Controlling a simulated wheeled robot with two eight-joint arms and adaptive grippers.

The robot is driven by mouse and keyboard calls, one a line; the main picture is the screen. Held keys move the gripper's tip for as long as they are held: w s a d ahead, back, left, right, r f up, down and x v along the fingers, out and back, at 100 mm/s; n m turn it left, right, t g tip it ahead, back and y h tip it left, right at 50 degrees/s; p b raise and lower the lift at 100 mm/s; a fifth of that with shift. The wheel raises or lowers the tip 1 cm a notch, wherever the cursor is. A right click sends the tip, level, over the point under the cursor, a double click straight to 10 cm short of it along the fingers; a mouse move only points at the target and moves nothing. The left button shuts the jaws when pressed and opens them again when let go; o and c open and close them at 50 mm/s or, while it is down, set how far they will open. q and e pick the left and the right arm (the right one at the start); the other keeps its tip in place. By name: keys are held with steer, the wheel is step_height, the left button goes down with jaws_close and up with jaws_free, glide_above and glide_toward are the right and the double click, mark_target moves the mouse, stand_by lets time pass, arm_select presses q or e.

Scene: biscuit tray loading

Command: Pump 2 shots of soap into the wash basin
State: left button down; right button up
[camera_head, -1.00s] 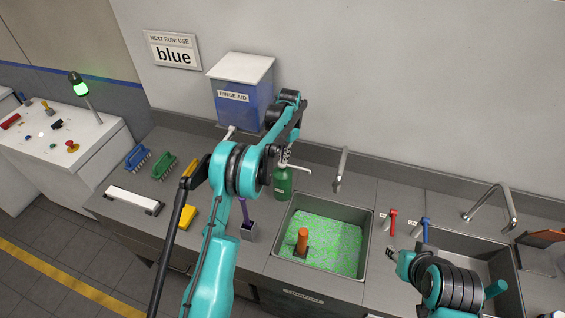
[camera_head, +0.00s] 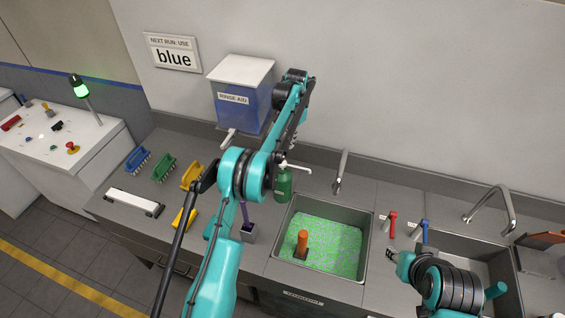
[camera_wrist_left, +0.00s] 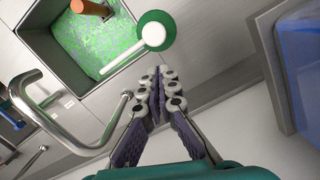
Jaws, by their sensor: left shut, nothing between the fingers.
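The green soap bottle (camera_head: 284,184) with a white pump head stands upright behind the left wash basin (camera_head: 332,206). In the left wrist view I look down on the white pump head (camera_wrist_left: 153,35), its long nozzle reaching over the basin (camera_wrist_left: 48,58). My left gripper (camera_wrist_left: 160,76) is shut and empty, its fingertips pointing toward the bottle and apart from it in the picture. In the head view it is mostly hidden behind my arm, above the bottle. My right gripper (camera_head: 391,256) is by the basin's right front corner; its jaw state is unclear.
Green-speckled contents and an orange-handled tool (camera_head: 302,240) are in the basin. A tap (camera_head: 341,172) stands behind it. Red (camera_head: 392,224) and blue (camera_head: 422,230) levers stand right of the basin.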

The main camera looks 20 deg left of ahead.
arm_select(q)
step_height(320, 180, up, 7)
steer(key=shift+w+d+f, duration=0.15)
steer(key=shift+w, duration=0.1)
stand_by(0.8)
